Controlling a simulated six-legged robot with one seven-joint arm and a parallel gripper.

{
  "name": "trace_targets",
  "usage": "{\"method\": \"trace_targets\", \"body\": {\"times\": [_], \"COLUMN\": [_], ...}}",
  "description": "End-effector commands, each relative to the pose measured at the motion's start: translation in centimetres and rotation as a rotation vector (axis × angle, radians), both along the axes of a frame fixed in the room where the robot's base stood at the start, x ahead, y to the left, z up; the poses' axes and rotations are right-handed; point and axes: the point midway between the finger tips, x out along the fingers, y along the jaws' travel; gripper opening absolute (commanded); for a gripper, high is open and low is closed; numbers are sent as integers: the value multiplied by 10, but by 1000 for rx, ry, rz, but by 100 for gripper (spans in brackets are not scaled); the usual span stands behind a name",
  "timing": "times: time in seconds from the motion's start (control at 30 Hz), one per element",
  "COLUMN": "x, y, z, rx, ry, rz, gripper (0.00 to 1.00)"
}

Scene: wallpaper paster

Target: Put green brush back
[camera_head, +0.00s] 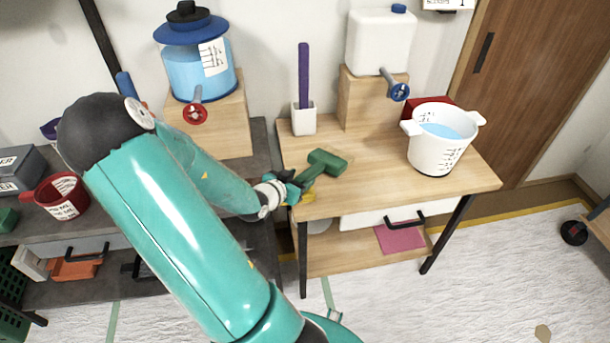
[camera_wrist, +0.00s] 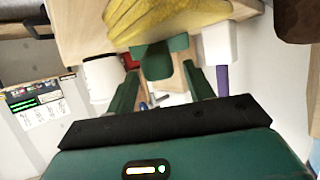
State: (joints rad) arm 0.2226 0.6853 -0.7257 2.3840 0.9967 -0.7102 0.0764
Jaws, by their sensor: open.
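The green brush (camera_head: 327,162) lies on the wooden table, its broad head toward the table's middle and its handle toward my gripper (camera_head: 294,183). My gripper is at the table's front left edge, beside the handle end. In the wrist view, my gripper (camera_wrist: 160,72) has its two green fingers spread, with a green part of the brush (camera_wrist: 156,61) in line between them. I cannot tell whether they touch it. A yellow ridged thing (camera_wrist: 165,20) fills the top of the wrist view; a bit of yellow also shows beneath my gripper in the head view.
A white holder (camera_head: 303,119) with a purple stick (camera_head: 303,75) stands at the table's back left. A white bucket (camera_head: 437,143) of blue liquid stands right. A white jug (camera_head: 381,41) sits on a wooden block. The table's front middle is clear.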

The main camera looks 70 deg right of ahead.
Motion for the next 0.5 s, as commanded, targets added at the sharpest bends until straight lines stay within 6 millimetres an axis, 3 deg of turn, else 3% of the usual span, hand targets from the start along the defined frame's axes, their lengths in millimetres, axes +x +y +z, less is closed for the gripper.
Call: {"method": "trace_targets", "body": {"times": [0.3,0.5], "x": [15,17], "y": [53,67], "z": [22,28], "rx": [0,0], "ry": [-4,0], "rz": [3,0], "gripper": [52,52]}}
